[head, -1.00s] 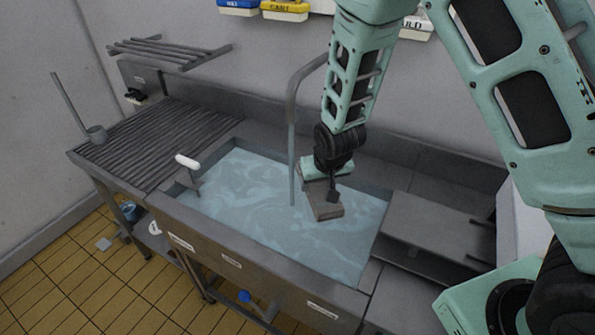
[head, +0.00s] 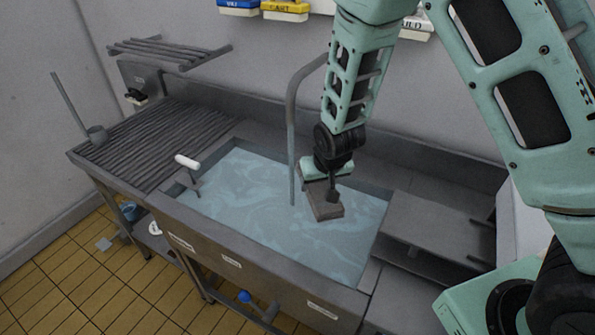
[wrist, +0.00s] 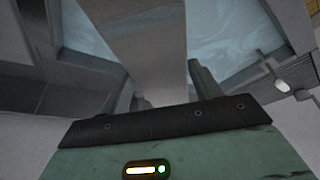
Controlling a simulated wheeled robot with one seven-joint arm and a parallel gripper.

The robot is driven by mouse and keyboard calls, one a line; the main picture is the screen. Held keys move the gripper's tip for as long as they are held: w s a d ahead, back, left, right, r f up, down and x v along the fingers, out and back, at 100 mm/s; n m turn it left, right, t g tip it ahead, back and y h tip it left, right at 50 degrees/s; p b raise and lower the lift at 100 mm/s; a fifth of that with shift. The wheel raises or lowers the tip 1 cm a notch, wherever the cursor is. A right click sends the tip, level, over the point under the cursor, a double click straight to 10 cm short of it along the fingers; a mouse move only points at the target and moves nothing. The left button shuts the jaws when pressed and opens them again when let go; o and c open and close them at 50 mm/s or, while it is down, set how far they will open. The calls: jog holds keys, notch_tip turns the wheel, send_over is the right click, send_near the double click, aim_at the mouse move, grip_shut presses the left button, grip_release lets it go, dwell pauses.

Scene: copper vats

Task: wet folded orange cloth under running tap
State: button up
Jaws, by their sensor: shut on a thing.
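My gripper (head: 322,186) is shut on a grey-brown, flat-sided block (head: 326,207), held over the right part of the filled basin. The block also shows in the wrist view (wrist: 140,40), between the two dark fingers. I see no orange cloth in either view. The tap (head: 291,105) has a tall curved grey spout at the back of the basin. A thin bluish stream (head: 292,175) drops from it into the water. The block is to the right of the stream and apart from it in the picture. I cannot tell whether it touches the water.
The basin (head: 255,272) holds pale blue swirling water. A white-handled thing (head: 187,161) stands at its left edge. A flat grey ledge (head: 440,225) is at the right. A slatted rack (head: 170,50) hangs above.

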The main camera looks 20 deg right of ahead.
jog(key=shift+r, duration=0.1)
jog(key=shift+s+d+r+p, duration=0.3)
jog(key=shift+s+r+p, duration=0.3)
jog(key=shift+s+r, duration=0.35)
jog(key=shift+s+d+r+p, duration=0.25)
jog(key=shift+s+r+p, duration=0.4)
jog(key=shift+s, duration=0.4)
jog(key=shift+s+d+r, duration=0.1)
jog(key=shift+s+r, duration=0.25)
jog(key=shift+s, duration=0.1)
